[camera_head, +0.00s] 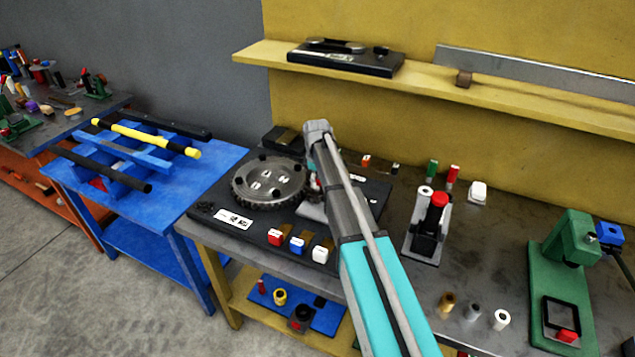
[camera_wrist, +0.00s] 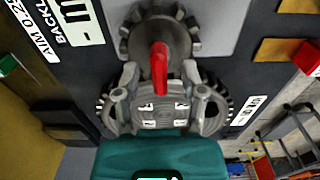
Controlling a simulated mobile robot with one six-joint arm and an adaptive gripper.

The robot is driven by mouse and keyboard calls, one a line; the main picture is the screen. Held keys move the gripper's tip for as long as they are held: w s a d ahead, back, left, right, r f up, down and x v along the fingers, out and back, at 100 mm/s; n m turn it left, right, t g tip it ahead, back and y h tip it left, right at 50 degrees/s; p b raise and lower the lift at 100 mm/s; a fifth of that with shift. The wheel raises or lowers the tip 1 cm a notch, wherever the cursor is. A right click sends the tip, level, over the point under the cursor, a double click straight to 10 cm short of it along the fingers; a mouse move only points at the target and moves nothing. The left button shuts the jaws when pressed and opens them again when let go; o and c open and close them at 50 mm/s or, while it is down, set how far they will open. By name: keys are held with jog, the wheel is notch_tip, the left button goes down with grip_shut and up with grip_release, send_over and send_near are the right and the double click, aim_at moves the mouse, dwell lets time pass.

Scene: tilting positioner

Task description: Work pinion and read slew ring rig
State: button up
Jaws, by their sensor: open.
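The slew ring (camera_head: 268,181), a dark toothed disc with black knobs, lies flat on a black base plate (camera_head: 262,236) on the bench. In the wrist view its toothed edge (camera_wrist: 225,97) shows on both sides of my gripper. The smaller toothed pinion (camera_wrist: 133,42) sits beyond it, with an upright red handle (camera_wrist: 160,65). My gripper (camera_wrist: 159,76) is open, with one finger on each side of the red handle. I cannot tell whether either finger touches it. In the head view my arm hides most of the pinion and the gripper.
Red (camera_head: 275,237), blue (camera_head: 297,244) and white (camera_head: 320,254) blocks line the plate's front edge beside a white label (camera_head: 234,219). A red-topped device (camera_head: 438,202) and a green press (camera_head: 567,250) stand right. A yellow shelf (camera_head: 430,88) overhangs behind. A blue table (camera_head: 130,190) stands left.

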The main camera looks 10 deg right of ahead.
grip_shut()
dwell(0.3)
jog(key=shift+s+m, duration=0.1)
jog(key=shift+m, duration=2.2)
grip_release()
jog(key=shift+n, duration=0.4)
